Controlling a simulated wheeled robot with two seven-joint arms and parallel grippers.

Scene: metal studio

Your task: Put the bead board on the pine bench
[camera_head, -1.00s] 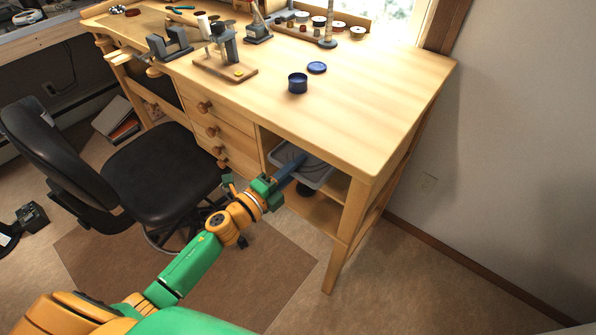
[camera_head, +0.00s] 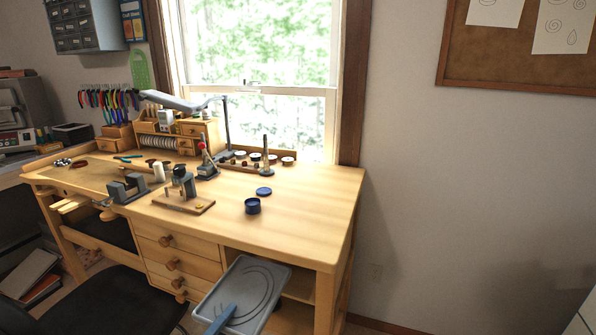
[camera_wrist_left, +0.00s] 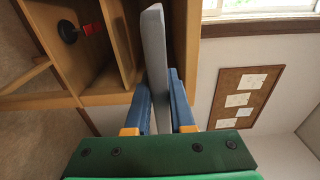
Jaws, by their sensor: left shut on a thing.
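The bead board (camera_head: 262,283) is a flat grey tray with curved grooves, tilted in front of the pine bench's open shelf bay in the head view. My left gripper (camera_head: 228,313) is shut on it; only a blue finger shows over the board's near part. In the left wrist view the board (camera_wrist_left: 153,50) is seen edge-on, between the blue fingers of the gripper (camera_wrist_left: 160,95). The pine bench (camera_head: 310,215) has a bare right part of its top, above and behind the board. My right gripper is not in view.
A blue jar (camera_head: 252,206) and its blue lid (camera_head: 264,191) stand mid-bench. A small stand on a wooden base (camera_head: 185,203) and a vise (camera_head: 128,188) are to the left. A black chair (camera_head: 125,300) is at lower left. The bench top's right end is clear.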

